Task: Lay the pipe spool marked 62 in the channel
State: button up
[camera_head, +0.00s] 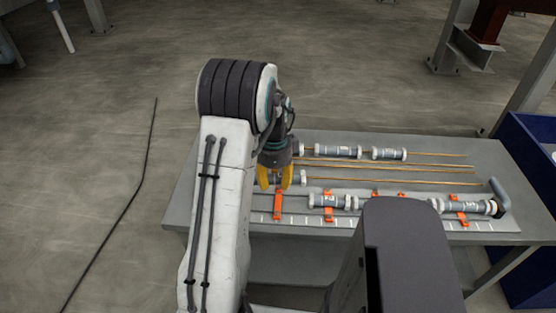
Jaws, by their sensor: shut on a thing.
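My gripper (273,179) has its yellow fingers down at the left part of the table, shut on a grey pipe spool (291,178) with a white end flange. My arm and fingers hide part of this spool, and I cannot read a mark on it. The channel (350,222) runs along the table's front, with orange clamps and white tick marks. The held spool is just behind its left part, near an orange clamp (278,205). Another spool (330,201) lies in the channel to the right, and one more (470,206) lies near its right end.
Further spools (345,151) (389,154) lie in a row at the table's back. Several thin copper-coloured rods (400,168) run along the table (490,160). A dark curved piece (501,196) stands at the channel's right end. A blue bin (530,180) stands right of the table.

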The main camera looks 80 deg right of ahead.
aim_at(278, 204)
jog(key=shift+s+d+f+m, duration=0.2)
jog(key=shift+d+f+m, duration=0.1)
jog(key=shift+d+f, duration=0.2)
jog(key=shift+s+d+f+m, duration=0.15)
jog(key=shift+d+f+m, duration=0.2)
jog(key=shift+f, duration=0.25)
jog(key=shift+f, duration=0.2)
jog(key=shift+f+b, duration=2.95)
jog(key=shift+f, duration=0.9)
